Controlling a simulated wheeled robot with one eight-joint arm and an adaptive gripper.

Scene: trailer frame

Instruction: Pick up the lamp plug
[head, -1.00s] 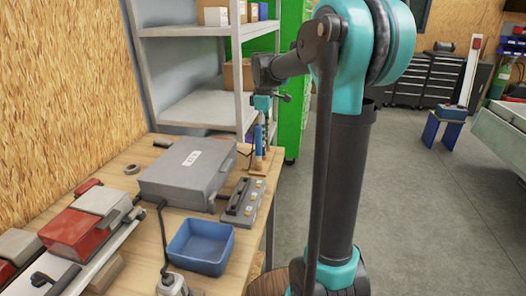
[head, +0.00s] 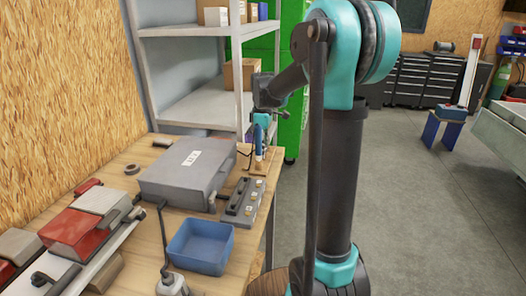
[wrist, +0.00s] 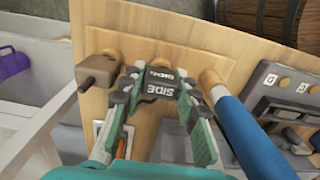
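The lamp plug (wrist: 158,88) appears to be the small black block marked "SIDE" in the wrist view, over the wooden bench top. My gripper (wrist: 160,82) has its teal, black-padded fingers on either side of the block. The fingers look open; whether the pads touch the block is unclear. In the head view my gripper (head: 261,120) is pointed down at the far right corner of the workbench, and the plug cannot be made out there.
A blue-handled tool (wrist: 247,135) stands close right of my fingers, and a brown-grey piece (wrist: 98,72) is close on the left. A socket box (head: 241,203), grey case (head: 178,180) and blue tray (head: 183,247) are on the bench (head: 150,262). A shelf (head: 205,108) stands behind.

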